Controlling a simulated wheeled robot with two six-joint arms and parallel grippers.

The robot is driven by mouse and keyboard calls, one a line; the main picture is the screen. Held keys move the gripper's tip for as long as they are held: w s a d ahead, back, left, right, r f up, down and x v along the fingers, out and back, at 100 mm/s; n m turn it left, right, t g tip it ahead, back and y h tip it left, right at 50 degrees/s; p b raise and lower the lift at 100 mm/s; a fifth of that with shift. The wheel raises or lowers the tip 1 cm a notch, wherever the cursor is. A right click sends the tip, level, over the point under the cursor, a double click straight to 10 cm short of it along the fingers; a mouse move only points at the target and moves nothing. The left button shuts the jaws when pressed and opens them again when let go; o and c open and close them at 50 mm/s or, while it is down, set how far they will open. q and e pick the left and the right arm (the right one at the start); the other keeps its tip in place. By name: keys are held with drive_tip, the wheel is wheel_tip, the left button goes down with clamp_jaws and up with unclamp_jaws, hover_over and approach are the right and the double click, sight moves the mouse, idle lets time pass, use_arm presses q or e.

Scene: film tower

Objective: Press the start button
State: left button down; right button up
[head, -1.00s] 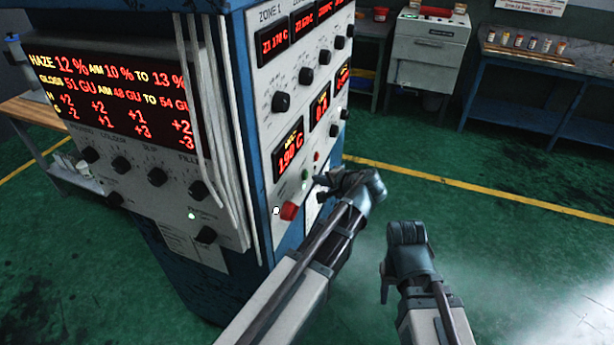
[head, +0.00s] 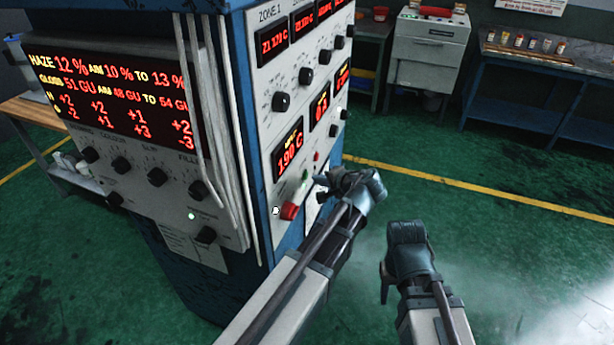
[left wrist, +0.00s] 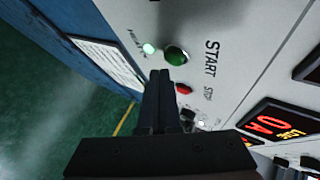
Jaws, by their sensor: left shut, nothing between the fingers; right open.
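The green start button (left wrist: 176,55) shows in the left wrist view beside the word START, on the light grey panel. It also shows small in the head view (head: 306,175), low on the panel's right-hand face. My left gripper (left wrist: 160,74) is shut and empty, its fingertips just below and left of the green button in the wrist picture. I cannot tell whether they touch it. In the head view the left gripper (head: 322,182) is close to the panel. My right gripper (head: 385,280) is open and empty, away from the panel over the floor.
A small red stop button (left wrist: 183,88) and a lit white lamp (left wrist: 149,48) are near the green button. Knobs and red displays (head: 289,155) cover the cabinet. Green floor at right is clear; benches stand behind.

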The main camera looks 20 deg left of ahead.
use_arm(q)
drive_tip(key=shift+a, duration=0.2)
drive_tip(key=shift+a, duration=0.25)
drive_tip(key=shift+a, duration=0.4)
idle(0.8)
drive_tip(key=shift+d, duration=0.85)
drive_tip(key=d, duration=0.5)
drive_tip(key=shift+s, duration=0.1)
idle(0.4)
idle(0.6)
